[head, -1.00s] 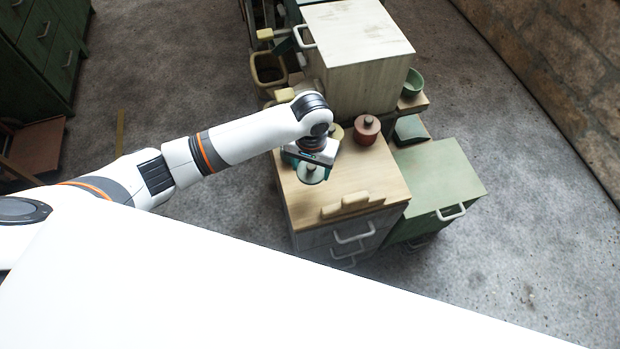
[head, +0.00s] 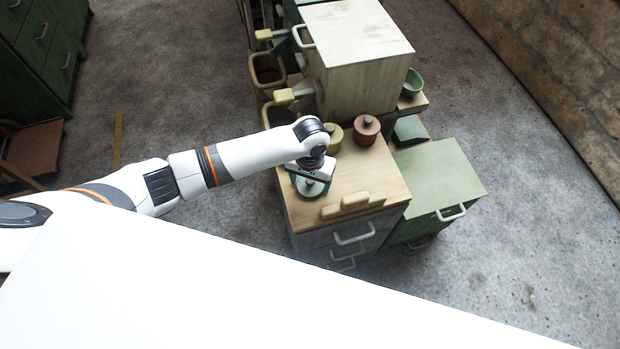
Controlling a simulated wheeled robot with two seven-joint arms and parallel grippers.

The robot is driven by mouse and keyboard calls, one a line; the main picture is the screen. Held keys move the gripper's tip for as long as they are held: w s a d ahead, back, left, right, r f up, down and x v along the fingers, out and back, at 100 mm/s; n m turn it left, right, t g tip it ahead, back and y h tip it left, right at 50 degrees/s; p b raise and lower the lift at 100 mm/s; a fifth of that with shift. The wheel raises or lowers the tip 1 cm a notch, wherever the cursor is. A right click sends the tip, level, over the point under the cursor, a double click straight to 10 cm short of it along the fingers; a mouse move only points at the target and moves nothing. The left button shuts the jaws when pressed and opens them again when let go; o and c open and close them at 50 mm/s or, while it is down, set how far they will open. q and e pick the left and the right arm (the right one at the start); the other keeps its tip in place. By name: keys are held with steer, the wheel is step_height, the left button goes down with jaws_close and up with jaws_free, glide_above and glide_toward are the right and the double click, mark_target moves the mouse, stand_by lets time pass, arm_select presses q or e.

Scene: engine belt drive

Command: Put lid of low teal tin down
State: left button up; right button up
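My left gripper (head: 311,176) points down over the left part of a wooden cabinet top (head: 370,183). Right at its fingertips is a round, pale teal lid (head: 311,188) with a small knob; the gripper looks shut on it, though the fingers are small and partly hidden. The lid is low over or at the cabinet top; I cannot tell whether it touches anything. I cannot make out the low teal tin apart from the lid. My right gripper is not in view.
A yellow tin (head: 333,140) stands just behind my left wrist, and a red lidded tin (head: 367,130) is to its right. A cream wooden piece (head: 352,205) lies near the front edge. A tall pale cabinet (head: 358,62) rises behind; a lower green cabinet (head: 440,178) is at right.

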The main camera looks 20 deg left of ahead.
mark_target(311, 181)
arm_select(q)
steer(key=shift+o, duration=0.9)
steer(key=shift+r, duration=0.1)
step_height(311, 181, up, 12)
steer(key=p, duration=0.1)
steer(key=shift+r, duration=0.15)
steer(key=shift+d, duration=0.1)
